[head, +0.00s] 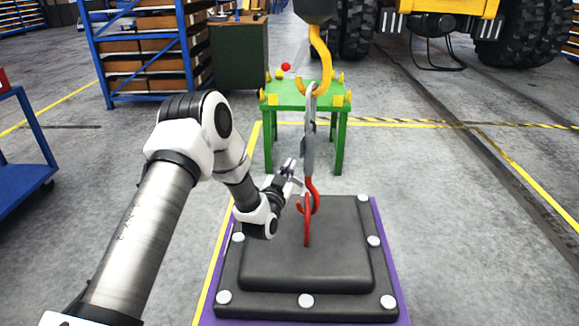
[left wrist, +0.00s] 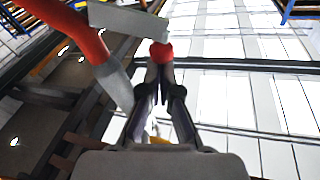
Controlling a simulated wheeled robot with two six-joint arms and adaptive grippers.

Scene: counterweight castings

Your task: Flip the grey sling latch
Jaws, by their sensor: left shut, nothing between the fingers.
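A long grey sling piece (head: 308,150) hangs from the yellow crane hook (head: 321,55). A red hook (head: 314,194) is at its lower end, by a red lifting eye (head: 307,230) on the dark casting (head: 305,265). I cannot tell the latch apart from the grey piece in the head view. My left gripper (head: 293,172) is shut and empty, just left of the sling's lower end. In the left wrist view its closed fingers (left wrist: 161,72) point up toward a grey block (left wrist: 125,18) and a red part (left wrist: 161,51); contact is unclear. My right gripper is not in view.
The stepped casting has several pale round studs and sits on a purple base (head: 392,265). A green stand (head: 340,125) with yellow blocks is behind the sling. A blue shelf rack (head: 100,50) is at back left. Floor to the right is clear.

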